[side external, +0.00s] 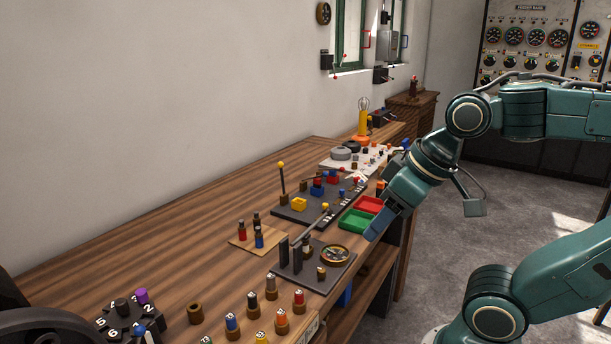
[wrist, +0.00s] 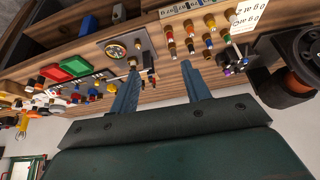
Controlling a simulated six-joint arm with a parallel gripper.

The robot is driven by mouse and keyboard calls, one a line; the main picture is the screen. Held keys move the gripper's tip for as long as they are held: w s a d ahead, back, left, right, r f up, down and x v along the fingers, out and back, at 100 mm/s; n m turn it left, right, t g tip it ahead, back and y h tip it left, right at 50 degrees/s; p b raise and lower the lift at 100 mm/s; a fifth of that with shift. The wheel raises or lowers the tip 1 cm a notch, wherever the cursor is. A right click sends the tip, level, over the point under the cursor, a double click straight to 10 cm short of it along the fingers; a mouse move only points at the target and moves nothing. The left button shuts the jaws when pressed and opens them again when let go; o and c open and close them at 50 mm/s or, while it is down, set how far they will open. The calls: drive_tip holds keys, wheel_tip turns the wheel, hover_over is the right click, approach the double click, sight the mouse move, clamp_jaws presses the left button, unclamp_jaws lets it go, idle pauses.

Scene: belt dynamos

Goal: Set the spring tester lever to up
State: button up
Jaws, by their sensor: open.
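What looks like the spring tester is a dark plate (side external: 312,278) with a round dial (side external: 335,254) and two dark posts, near the bench's front edge. Its lever (side external: 313,227) is a grey rod tilted up from the posts, with a yellow knob at its end. The tester's dial also shows in the wrist view (wrist: 115,50), with the lever's knob partly beside my left finger. My gripper (side external: 375,232) is to the right of the tester, just off the bench's front edge. In the wrist view my gripper (wrist: 160,66) has its fingers apart with nothing between them.
A black board (side external: 300,210) with an upright yellow-knobbed rod stands behind the tester. Red and green trays (side external: 358,219) lie beside it. Several coloured pegs in holders (side external: 282,320) line the front. A small wooden board with pegs (side external: 250,240) sits left of the tester.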

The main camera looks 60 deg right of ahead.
drive_tip(key=w+d+m, duration=0.1)
drive_tip(key=w, duration=0.1)
drive_tip(key=w+d+r+m, duration=0.1)
drive_tip(key=w+m, duration=0.1)
drive_tip(key=w+d+r+m+g, duration=0.1)
drive_tip(key=w, duration=0.1)
drive_tip(key=shift+w+d+r, duration=0.1)
drive_tip(key=shift+w+d, duration=0.1)
drive_tip(key=shift+w, duration=0.05)
drive_tip(key=shift+c, duration=1.4)
drive_tip(key=m+g, duration=0.2)
drive_tip(key=m, duration=1.1)
hover_over(325, 214)
drive_tip(key=s, duration=0.3)
drive_tip(key=s+x, duration=0.1)
drive_tip(key=x, duration=0.4)
drive_tip(key=shift+d+f, duration=0.1)
drive_tip(key=shift+f, duration=0.2)
drive_tip(key=x, duration=1.3)
drive_tip(key=shift+s+f, duration=0.1)
drive_tip(key=shift+f, duration=0.35)
drive_tip(key=shift+c, duration=0.4)
clamp_jaws()
